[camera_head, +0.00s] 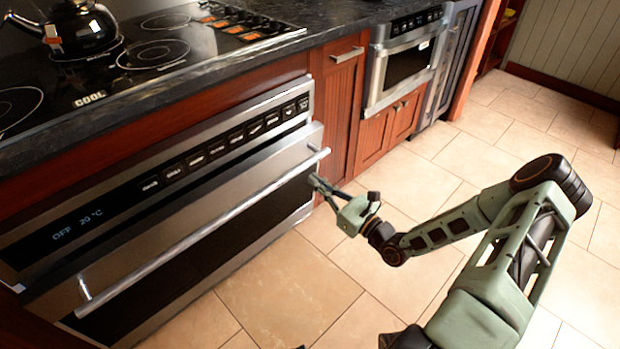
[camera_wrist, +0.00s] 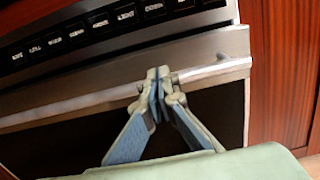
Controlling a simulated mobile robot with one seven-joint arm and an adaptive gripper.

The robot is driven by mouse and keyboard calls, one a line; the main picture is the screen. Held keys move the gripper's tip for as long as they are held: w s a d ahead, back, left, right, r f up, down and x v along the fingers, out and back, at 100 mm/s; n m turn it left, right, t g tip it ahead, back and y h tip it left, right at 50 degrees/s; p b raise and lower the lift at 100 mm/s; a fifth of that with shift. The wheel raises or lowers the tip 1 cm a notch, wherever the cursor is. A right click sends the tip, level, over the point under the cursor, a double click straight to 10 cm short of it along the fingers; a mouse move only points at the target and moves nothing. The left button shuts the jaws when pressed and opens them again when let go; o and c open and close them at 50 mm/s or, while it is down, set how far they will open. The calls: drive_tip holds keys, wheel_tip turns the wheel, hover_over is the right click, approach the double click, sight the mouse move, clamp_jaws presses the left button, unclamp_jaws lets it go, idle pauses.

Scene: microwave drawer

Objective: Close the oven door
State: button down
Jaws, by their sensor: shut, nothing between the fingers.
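The oven door (camera_head: 255,225) is a steel front with a dark window and a long bar handle (camera_head: 215,225). It stands upright below the control panel, shut or nearly shut; I cannot tell whether a small gap is left. My gripper (camera_head: 315,182) is at the right end of the door, just below the handle's right end. In the wrist view my gripper (camera_wrist: 157,78) is shut and empty, its fingertips overlapping the handle bar (camera_wrist: 205,74) in front of the door's dark window (camera_wrist: 215,110). Whether the tips touch the door is unclear.
The control panel (camera_head: 190,160) reads OFF and 20 °C. Above it are a dark counter, a cooktop (camera_head: 140,50) and a black kettle (camera_head: 75,28). Wooden cabinets (camera_head: 338,110) and a microwave drawer (camera_head: 408,65) stand to the right. The tiled floor (camera_head: 290,285) in front is clear.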

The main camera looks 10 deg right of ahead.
sight(281, 152)
drive_tip(key=b+x, duration=0.3)
drive_tip(key=x, duration=0.8)
drive_tip(key=shift+w+a+f, duration=0.1)
drive_tip(key=shift+w+a, duration=0.2)
